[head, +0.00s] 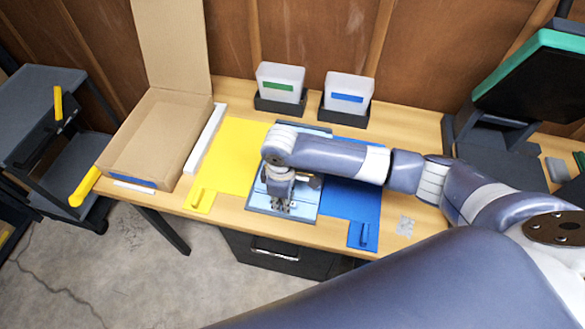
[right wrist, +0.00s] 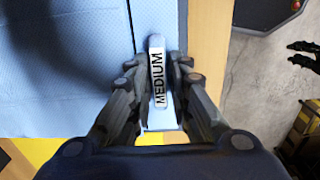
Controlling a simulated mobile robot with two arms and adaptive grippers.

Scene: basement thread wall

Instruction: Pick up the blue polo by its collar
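The blue polo (head: 255,200) lies folded flat on the table between a yellow and a blue panel. In the right wrist view its light blue cloth (right wrist: 60,70) fills the left side. A pale strip marked MEDIUM (right wrist: 157,75) stands out near the cloth's edge. My right gripper (head: 280,205) points down at the polo's near end. In the right wrist view the fingers of this gripper (right wrist: 160,80) flank the MEDIUM strip closely; whether they press on it is unclear. The collar is mostly hidden by the gripper. My left gripper is not in view.
An open cardboard box (head: 150,135) stands at the left. Two bins with a green label (head: 279,87) and a blue label (head: 347,98) stand at the back. The yellow panel (head: 232,150) and blue panel (head: 352,200) flank the polo. A dark cart (head: 40,130) stands left of the table.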

